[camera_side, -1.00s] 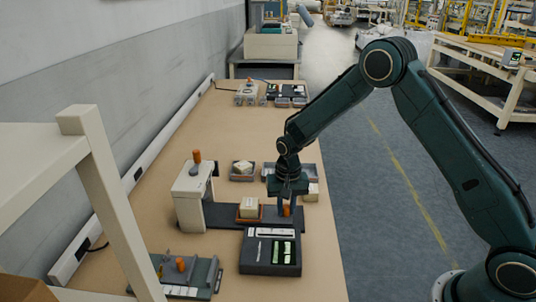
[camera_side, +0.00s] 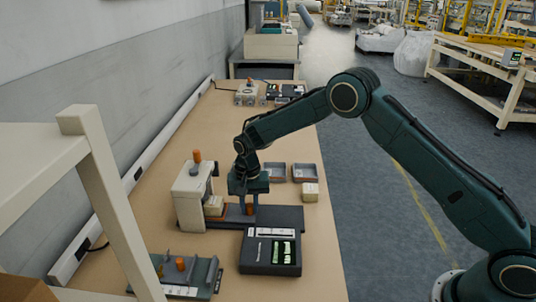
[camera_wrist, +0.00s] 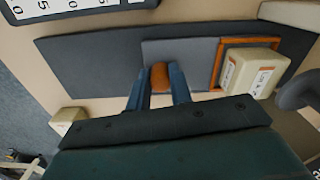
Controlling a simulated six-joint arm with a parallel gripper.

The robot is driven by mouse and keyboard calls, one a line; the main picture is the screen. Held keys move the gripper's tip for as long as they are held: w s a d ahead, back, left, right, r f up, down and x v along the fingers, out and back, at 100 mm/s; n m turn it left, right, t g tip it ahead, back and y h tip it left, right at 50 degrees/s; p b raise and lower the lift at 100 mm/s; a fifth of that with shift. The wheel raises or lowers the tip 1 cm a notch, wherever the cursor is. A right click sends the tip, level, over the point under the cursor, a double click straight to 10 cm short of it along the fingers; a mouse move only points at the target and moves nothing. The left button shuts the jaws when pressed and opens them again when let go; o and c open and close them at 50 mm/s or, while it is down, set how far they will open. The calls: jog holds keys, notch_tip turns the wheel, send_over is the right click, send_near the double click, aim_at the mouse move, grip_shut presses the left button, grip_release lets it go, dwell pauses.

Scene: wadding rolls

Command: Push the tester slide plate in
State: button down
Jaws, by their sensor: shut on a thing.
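The tester (camera_side: 188,197) is a cream upright housing with an orange knob on top, at the left of a dark base (camera_side: 284,217). The grey slide plate (camera_wrist: 182,50) lies on this base and carries an orange-rimmed nest (camera_wrist: 221,65) with a cream block (camera_wrist: 252,70) in it. In the side view the block (camera_side: 213,205) is at the tester's mouth. My gripper (camera_wrist: 160,82) is shut on the slide plate's orange handle (camera_wrist: 160,75), which also shows in the side view (camera_side: 250,209). My fingers hide part of the plate.
A black case (camera_side: 271,251) with a lit display stands in front of the base. A cream block (camera_side: 309,192) and two empty trays (camera_side: 275,172) (camera_side: 304,172) are behind it. A grey fixture (camera_side: 186,273) stands front left. The base's right part is clear.

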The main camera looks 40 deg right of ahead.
aim_at(236, 212)
jog(key=shift+w+a+r, duration=0.1)
jog(key=shift+w+a, duration=1.25)
jog(key=shift+w, duration=0.15)
jog(key=c, duration=1.3)
grip_release()
jog(key=shift+o, duration=0.2)
jog(key=shift+s, duration=0.1)
notch_tip(236, 212, up, 14)
